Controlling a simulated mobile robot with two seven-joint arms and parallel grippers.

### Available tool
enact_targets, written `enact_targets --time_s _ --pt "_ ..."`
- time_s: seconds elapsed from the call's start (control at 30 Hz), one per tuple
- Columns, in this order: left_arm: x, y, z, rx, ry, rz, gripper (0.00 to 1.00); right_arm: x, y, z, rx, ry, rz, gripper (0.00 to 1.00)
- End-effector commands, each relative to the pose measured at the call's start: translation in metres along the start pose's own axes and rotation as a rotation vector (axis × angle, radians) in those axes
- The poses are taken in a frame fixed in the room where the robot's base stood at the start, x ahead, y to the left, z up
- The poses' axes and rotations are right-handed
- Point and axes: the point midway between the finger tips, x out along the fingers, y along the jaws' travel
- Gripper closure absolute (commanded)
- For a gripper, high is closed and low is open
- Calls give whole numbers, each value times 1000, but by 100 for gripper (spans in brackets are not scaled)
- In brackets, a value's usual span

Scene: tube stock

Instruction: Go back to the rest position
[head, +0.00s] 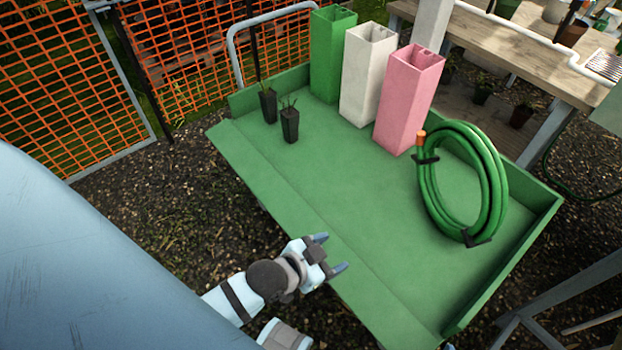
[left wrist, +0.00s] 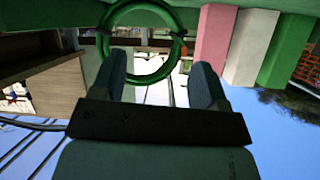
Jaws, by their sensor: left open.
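My left gripper (head: 333,254) is open and empty, over the near edge of the green cart (head: 330,215) in the head view. Its two fingers (left wrist: 164,80) also show apart in the left wrist view, with nothing between them close up. That view appears upside down, with the coiled hose beyond the fingers. My right gripper is not in view.
On the cart stand a green tube (head: 330,55), a white tube (head: 367,75) and a pink tube (head: 405,100), two small potted seedlings (head: 289,122) and a coiled green hose (head: 430,195). Orange mesh fencing (head: 60,80) is at left, a wooden bench (head: 520,55) behind.

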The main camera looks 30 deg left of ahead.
Motion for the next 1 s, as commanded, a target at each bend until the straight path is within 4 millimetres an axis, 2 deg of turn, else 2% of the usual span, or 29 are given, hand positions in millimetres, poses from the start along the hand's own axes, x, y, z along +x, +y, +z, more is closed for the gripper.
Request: enact_targets --time_s 0.03,0.1,0.2,0.53,0.67,0.83,1.0 --pt "-13 0 13 -71 -35 -14 32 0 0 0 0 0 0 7" --pt "-24 0 24 -145 -64 -29 32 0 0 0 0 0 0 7" --pt "-32 -1 32 -198 -86 -42 32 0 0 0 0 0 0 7" --pt "-34 -2 30 -208 -89 -44 32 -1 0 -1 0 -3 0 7" --pt "-44 -4 12 -206 -90 -45 32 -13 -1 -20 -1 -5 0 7" --pt "-68 -12 -29 -201 -100 -49 32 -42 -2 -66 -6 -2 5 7" --pt "-91 -19 -68 -197 -106 -53 32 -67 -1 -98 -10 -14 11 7"
